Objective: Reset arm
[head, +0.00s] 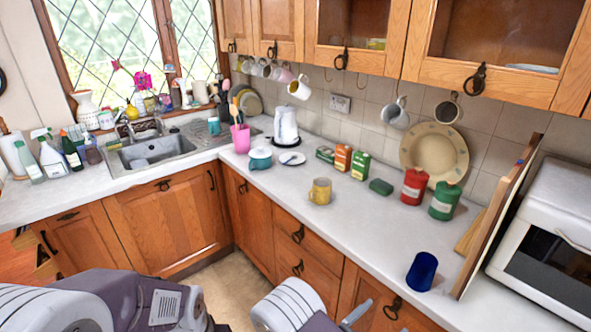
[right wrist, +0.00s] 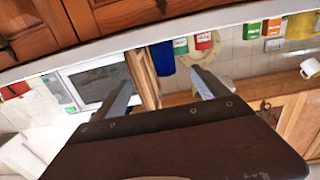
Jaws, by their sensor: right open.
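My right gripper (right wrist: 164,80) is open in the right wrist view, its two fingers well apart with nothing between them. That view is upside down. In the head view only a grey finger (head: 356,312) of it shows at the lower edge, in front of the drawers and below the counter's front edge. My right arm (head: 290,305) comes in at the bottom middle. My left arm (head: 150,300) is folded across the bottom left of the head view, and its gripper is out of the picture.
A blue cup (head: 421,271) stands near the counter's front edge, left of a wooden board (head: 497,215) and a white microwave (head: 548,250). A yellow mug (head: 320,191), red canister (head: 413,187) and green canister (head: 445,201) stand farther back. The counter's front middle is clear.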

